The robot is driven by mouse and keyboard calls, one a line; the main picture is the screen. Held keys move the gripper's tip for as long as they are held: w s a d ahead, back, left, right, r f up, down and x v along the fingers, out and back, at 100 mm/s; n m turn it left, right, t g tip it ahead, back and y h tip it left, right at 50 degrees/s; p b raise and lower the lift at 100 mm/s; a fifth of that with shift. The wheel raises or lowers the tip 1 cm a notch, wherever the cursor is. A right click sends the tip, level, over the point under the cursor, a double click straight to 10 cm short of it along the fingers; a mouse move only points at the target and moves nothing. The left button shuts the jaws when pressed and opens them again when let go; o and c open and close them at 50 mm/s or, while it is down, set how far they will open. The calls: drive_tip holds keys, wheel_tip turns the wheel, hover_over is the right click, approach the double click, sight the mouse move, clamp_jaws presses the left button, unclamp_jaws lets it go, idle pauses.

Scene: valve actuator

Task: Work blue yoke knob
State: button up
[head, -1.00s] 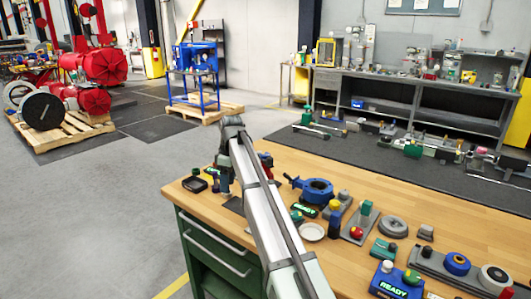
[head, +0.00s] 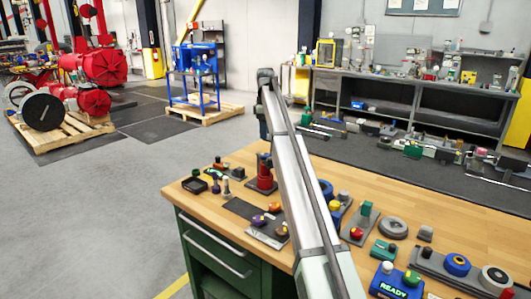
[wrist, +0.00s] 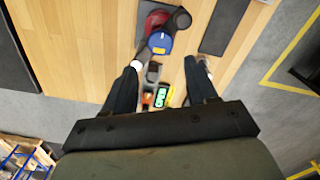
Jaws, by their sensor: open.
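In the wrist view a round blue knob (wrist: 160,43) with a small yellow mark sits against a red body and a dark grey round part. My gripper (wrist: 167,63) is open and empty. Its fingers are on either side of a line towards the knob, which lies just past the fingertips and apart from them. In the head view a red device (head: 264,172) stands on a dark base on the bench, below the end of my arm. The blue knob cannot be made out there, and my arm hides part of the scene.
The wooden bench (head: 460,218) carries a dark plate (head: 240,208), purple and yellow knobs, a red-knobbed block (head: 357,228), a grey disc (head: 393,227) and a blue READY box (head: 396,283). Between my fingers a green lit display (wrist: 161,97) shows below. Bare wood lies at the back right.

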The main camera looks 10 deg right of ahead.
sight(266, 154)
wheel_tip(266, 154, down, 10)
drive_tip(key=shift+r, duration=0.15)
idle(0.3)
drive_tip(key=shift+c, duration=0.3)
drive_tip(key=c, duration=0.7)
